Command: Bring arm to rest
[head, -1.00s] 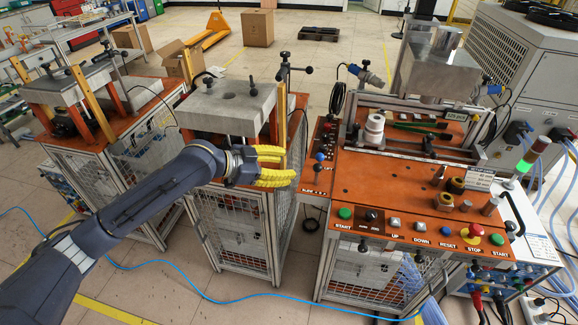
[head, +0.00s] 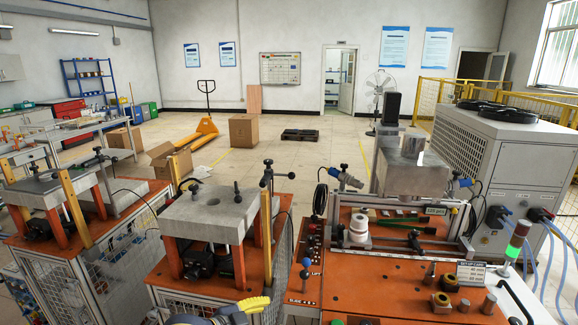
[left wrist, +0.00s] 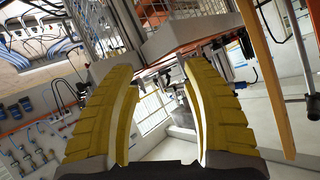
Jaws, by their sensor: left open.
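My left gripper (head: 222,314) shows at the bottom edge of the head view, with only part of its yellow fingers in sight. It is low in front of the middle press stand (head: 212,215). In the left wrist view its two yellow fingers (left wrist: 165,105) are spread apart with nothing between them. The orange-topped heater bench (head: 385,280) stands to the right in the head view and bears a white cylindrical part (head: 359,228). My right gripper is not in view.
Another press stand (head: 45,190) is at the left. A grey chiller unit (head: 500,165) stands at the right, with hoses beside it. Cardboard boxes (head: 243,130) and a yellow pallet jack (head: 203,135) are on the floor behind. Open floor lies beyond the machines.

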